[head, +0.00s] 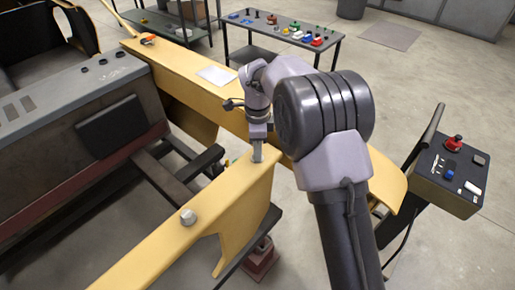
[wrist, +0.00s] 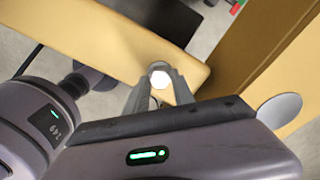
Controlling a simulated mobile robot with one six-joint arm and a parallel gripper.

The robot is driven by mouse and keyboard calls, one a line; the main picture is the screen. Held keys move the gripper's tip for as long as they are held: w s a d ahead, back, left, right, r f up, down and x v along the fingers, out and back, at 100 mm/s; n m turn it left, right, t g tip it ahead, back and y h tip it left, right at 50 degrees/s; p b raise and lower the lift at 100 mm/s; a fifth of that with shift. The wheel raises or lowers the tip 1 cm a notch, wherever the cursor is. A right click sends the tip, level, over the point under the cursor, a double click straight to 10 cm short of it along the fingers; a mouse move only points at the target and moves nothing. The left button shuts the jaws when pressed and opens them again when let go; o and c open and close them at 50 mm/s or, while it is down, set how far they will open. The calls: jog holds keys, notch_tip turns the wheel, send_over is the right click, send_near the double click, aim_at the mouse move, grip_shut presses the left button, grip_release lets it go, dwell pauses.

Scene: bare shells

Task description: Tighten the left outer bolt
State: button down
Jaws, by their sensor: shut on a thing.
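My gripper (head: 257,152) reaches down to the top of the yellow beam (head: 215,205), near the beam's end, in the head view. In the wrist view its two fingers (wrist: 159,84) are shut on a bright, pale bolt head (wrist: 158,77) close to the edge of the yellow surface (wrist: 110,55). The bolt's shank is hidden. In the head view the fingers mostly cover this bolt. A second grey bolt (head: 188,217) stands on the same beam, nearer the camera and apart from my gripper.
A dark machine body (head: 85,110) stands left of the beam. A table with small coloured parts (head: 285,33) is at the back. A control box with a red button (head: 450,175) is at the right. A pale plate (head: 217,75) lies on the long yellow panel behind.

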jog(key=shift+w+r, duration=0.1)
jog(key=shift+r, duration=0.05)
jog(key=c, duration=1.1)
grip_release()
jog(key=shift+o, duration=0.2)
notch_tip(320, 180, up, 17)
jog(key=p, duration=0.5)
jog(key=shift+r, duration=0.15)
